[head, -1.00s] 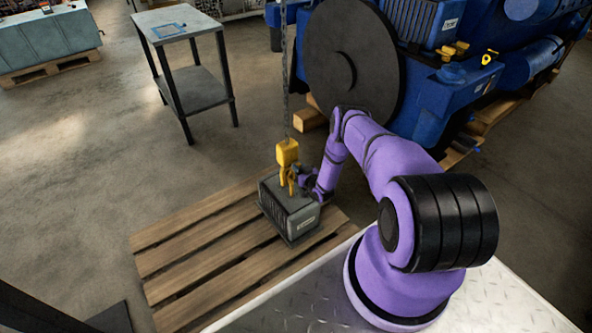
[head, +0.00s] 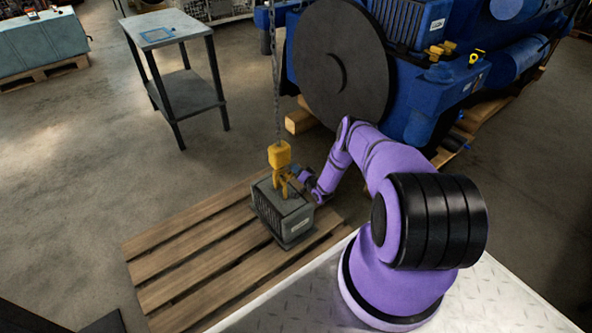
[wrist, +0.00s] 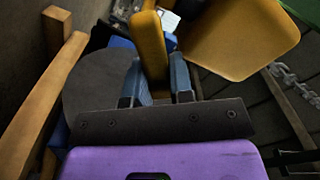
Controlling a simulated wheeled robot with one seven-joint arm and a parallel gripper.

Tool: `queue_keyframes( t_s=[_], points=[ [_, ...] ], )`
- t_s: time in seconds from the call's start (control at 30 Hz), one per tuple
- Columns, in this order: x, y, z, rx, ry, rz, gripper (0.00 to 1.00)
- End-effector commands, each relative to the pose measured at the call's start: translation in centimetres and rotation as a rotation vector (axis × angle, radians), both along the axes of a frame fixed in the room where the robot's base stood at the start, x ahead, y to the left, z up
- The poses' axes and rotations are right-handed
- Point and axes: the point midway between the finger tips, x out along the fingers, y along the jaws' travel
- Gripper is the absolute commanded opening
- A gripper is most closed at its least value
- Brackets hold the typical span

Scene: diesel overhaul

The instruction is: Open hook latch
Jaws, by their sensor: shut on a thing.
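The yellow hoist hook block (head: 279,155) hangs upright on a chain. Its yellow hook (head: 282,184) reaches down to the top of a grey ribbed box (head: 285,212); whether it is engaged with the box's lifting point is too small to tell. My gripper (head: 295,177) is at the right side of the hook. In the wrist view my gripper (wrist: 158,80) has its two blue-grey fingers on either side of a narrow yellow piece (wrist: 150,45), apparently the hook latch, and is shut on it. A broader yellow hook part (wrist: 240,40) is just right of it.
The box stands on a wooden pallet (head: 180,262). The hoist chain (head: 273,80) rises above the hook. A blue engine (head: 440,95) with a dark flywheel disc (head: 320,60) stands behind. A small metal table (head: 165,32) is at back left, with free floor between.

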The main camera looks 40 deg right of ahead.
Motion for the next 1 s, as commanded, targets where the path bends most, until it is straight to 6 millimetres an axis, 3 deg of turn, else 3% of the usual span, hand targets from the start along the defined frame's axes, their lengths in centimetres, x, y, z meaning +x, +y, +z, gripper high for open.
queue_keyframes(
  t_s=[0.73, 0.77, 0.87, 1.0],
  points=[
    [-0.18, -0.20, -0.57, 0.094, 0.008, 0.000, 0.00],
    [-0.18, -0.20, -0.57, 0.094, 0.008, 0.000, 0.24],
    [-0.15, -0.21, -0.54, 0.093, 0.007, 0.000, 0.47],
    [-0.09, -0.23, -0.47, 0.092, 0.005, 0.000, 0.47]
  ],
)
